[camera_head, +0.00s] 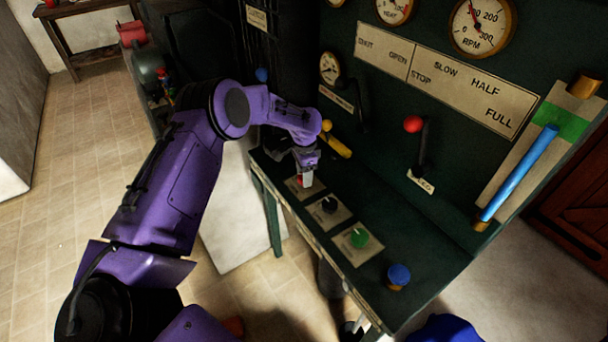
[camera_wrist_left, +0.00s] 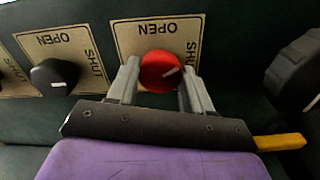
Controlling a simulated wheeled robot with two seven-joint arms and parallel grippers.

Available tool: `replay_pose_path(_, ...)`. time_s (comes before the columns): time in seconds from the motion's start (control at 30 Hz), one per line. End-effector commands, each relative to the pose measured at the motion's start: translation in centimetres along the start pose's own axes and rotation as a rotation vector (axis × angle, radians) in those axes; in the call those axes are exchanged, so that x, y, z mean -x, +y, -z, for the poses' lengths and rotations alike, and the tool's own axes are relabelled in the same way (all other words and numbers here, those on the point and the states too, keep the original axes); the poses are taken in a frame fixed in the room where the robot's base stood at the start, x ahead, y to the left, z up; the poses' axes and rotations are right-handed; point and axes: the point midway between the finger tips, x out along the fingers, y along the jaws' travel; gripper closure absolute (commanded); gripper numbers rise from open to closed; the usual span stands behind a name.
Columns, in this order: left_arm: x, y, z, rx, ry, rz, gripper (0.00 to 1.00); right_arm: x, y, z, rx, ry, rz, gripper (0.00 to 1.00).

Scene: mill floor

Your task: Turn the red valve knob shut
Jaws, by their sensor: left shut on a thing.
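The red valve knob (camera_wrist_left: 160,68) sits on a tan plate (camera_wrist_left: 122,32) marked OPEN at the top and SHUT at the right in the left wrist view. In the head view my left gripper (camera_head: 306,180) reaches down onto the panel's left end and hides most of the red knob. My right gripper is not in view.
A black knob (camera_head: 328,205), a green knob (camera_head: 359,238) and a blue knob (camera_head: 399,274) line the same ledge. A yellow handle (camera_head: 337,147) is close behind my left gripper. A red-tipped lever (camera_head: 413,124) and a blue tube (camera_head: 519,173) stand on the upright panel.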

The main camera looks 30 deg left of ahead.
Motion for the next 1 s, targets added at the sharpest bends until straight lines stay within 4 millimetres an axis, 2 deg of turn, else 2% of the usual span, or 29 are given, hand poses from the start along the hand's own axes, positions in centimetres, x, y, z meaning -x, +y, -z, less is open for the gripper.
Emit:
replay_pose_path(0.5,-0.22,0.13,0.02,-0.414,0.000,-0.002,0.80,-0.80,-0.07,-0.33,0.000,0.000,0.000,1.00)
replay_pose_path(1.0,-0.24,0.22,-0.02,-0.552,-0.001,-0.005,0.80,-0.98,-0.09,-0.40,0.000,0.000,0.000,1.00)
